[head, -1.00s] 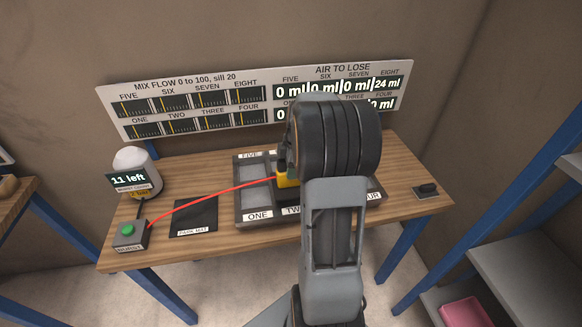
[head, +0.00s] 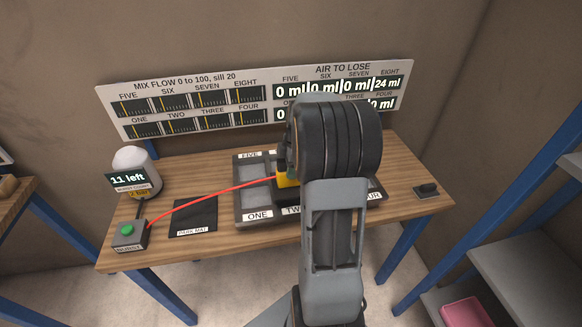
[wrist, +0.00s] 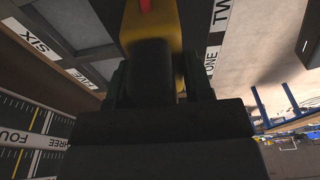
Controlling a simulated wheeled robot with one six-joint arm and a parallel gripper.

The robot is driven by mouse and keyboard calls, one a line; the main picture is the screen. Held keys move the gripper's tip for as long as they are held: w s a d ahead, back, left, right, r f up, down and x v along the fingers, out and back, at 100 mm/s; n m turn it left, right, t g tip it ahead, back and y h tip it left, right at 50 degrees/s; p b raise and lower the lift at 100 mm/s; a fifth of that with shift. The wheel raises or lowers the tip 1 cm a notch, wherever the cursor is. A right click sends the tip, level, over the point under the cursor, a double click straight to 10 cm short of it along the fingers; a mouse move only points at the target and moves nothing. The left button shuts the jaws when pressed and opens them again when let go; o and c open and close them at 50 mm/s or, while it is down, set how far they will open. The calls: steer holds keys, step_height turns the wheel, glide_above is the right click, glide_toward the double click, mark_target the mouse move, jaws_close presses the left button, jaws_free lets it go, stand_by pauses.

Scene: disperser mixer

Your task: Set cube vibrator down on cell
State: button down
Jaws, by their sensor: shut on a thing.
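The cube vibrator (head: 286,181) is a yellow block with a dark part and a red cable, partly hidden behind my arm in the head view. In the wrist view its yellow body (wrist: 182,32) sits between the fingers of my gripper (wrist: 155,85), which is shut on it. It is over the dark tray of cells (head: 240,207), around the second column. I cannot tell whether it touches a cell. The cells labelled ONE and FIVE show pale grey at the tray's left; those farther right are mostly hidden by my arm.
The red cable (head: 215,198) runs left to a box with a green button (head: 129,232). A black park mat (head: 194,217) lies empty. A white-domed counter reading 11 left (head: 130,180) stands behind. A display board (head: 200,105) is at the back; a small black switch (head: 427,190) is at right.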

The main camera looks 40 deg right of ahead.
steer(key=shift+f+b, duration=1)
steer(key=shift+f, duration=0.1)
stand_by(0.3)
steer(key=c, duration=0.8)
jaws_free()
steer(key=shift+c, duration=0.2)
steer(key=o, duration=0.4)
steer(key=r, duration=0.4)
steer(key=d+r, duration=0.1)
steer(key=r, duration=0.4)
steer(key=s+d+r, duration=0.1)
steer(key=r, duration=0.3)
steer(key=shift+r+b, duration=0.3)
steer(key=shift+r, duration=0.05)
steer(key=shift+a, duration=0.1)
